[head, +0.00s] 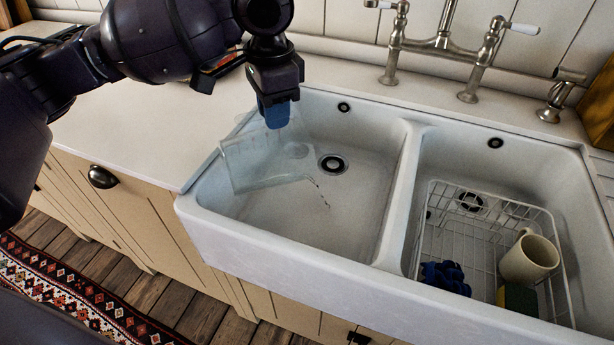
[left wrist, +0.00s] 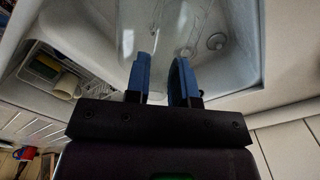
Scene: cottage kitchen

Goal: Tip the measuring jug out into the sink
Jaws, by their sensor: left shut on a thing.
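The clear measuring jug (head: 252,165) is over the left basin of the white double sink (head: 300,250), tilted with its mouth toward the lower right. A thin trickle of liquid shows beyond its lip, above the basin floor. My left gripper (head: 277,112) is shut on the jug at its upper side. In the left wrist view the blue fingertips (left wrist: 160,80) close on part of the transparent jug (left wrist: 185,35); the exact grip is hard to see through the clear wall. How much liquid is left inside cannot be made out. My right gripper is not in view.
The right basin holds a white wire rack (head: 470,245) with a cream mug (head: 528,258), a dark blue scrubber (head: 445,277) and a sponge (head: 517,299). A bridge tap (head: 440,45) stands behind the divider. The counter (head: 130,125) left of the sink is clear.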

